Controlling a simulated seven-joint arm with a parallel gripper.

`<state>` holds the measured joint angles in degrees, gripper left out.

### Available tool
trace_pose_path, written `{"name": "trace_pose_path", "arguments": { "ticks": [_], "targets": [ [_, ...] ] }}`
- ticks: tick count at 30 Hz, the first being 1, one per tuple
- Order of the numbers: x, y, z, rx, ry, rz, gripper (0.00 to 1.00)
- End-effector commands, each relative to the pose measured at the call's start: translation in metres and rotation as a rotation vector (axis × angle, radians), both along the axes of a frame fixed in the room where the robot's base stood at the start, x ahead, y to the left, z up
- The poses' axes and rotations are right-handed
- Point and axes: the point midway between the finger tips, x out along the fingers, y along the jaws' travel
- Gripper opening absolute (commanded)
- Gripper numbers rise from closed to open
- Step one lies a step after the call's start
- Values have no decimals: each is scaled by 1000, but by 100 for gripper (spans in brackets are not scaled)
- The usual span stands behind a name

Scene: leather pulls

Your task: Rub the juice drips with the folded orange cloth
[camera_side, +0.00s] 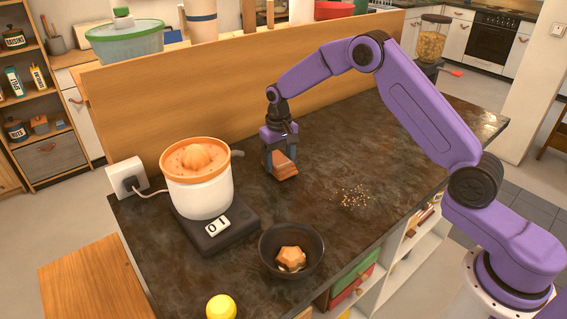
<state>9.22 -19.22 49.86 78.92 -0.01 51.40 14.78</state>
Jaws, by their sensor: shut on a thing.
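My gripper (280,160) points down over the dark mottled counter (330,150), just right of the juicer. It is shut on the folded orange cloth (285,172), a small brownish-orange block between its fingers. The cloth is at or very close to the counter top; I cannot tell whether it touches. The juice drips cannot be made out on the mottled surface; the cloth and gripper may hide some of them.
A white juicer (203,196) with an orange top stands on a dark base at left, its cord running to a socket box (126,179). A dark bowl (270,268) holds a lumpy orange-brown thing. Crumbs (353,197) lie right of centre. A wooden panel (180,105) backs the counter.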

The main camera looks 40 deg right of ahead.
Motion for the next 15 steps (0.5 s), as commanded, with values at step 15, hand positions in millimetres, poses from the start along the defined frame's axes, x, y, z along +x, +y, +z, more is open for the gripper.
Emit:
{"name": "trace_pose_path", "arguments": {
  "ticks": [15],
  "targets": [
    [0, 1, 55, 1, -5, 1, 30]
  ]
}}
